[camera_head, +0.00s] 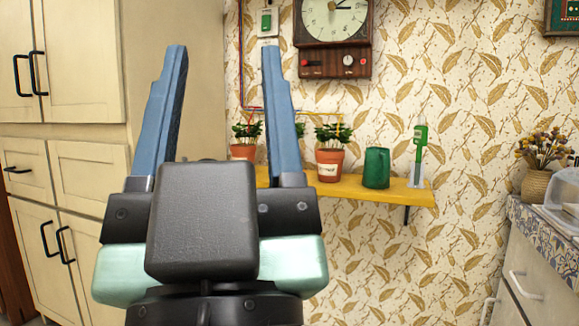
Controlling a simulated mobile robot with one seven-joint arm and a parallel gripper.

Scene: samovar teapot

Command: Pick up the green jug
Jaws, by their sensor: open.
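The green jug (376,168) stands upright on a yellow wall shelf (386,194), right of a potted plant. My gripper (224,55) fills the left middle of the view, with its two blue fingers pointing up and wide apart. It is open, and nothing shows between the fingers. The jug is to the right of the right finger and apart from it, farther back at the wall. The gripper hides the left part of the shelf.
A green-and-white upright device (419,155) stands close on the jug's right. A wall clock (333,38) hangs above. Cabinets (65,165) are at left; a counter (540,240) with dried flowers is at right.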

